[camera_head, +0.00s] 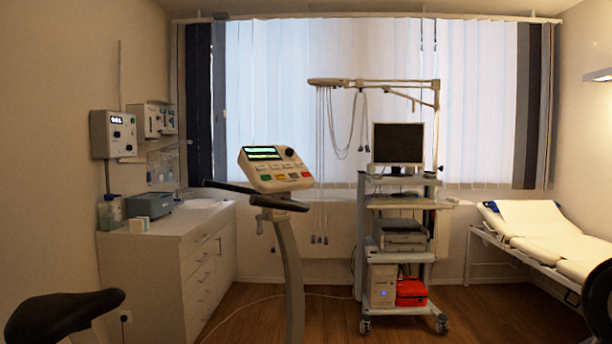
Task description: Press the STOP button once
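An exercise bike console (275,168) stands left of the middle on a pale post, with a lit green display (263,153) and a round dark knob (290,153). Below the display are rows of small coloured buttons. A red button (306,174) sits at the lower right of the panel, and a green one (266,178) at the lower left. The lettering is too small to read, so I cannot tell which button is marked STOP. My gripper is not in view.
Black handlebars (245,192) reach left from the console, and a dark saddle (65,312) is at lower left. A wheeled equipment cart (398,257) stands right, hung with cables. A cabinet (165,270) is left, a bed (550,235) far right. A dark curved shape is cut off at right.

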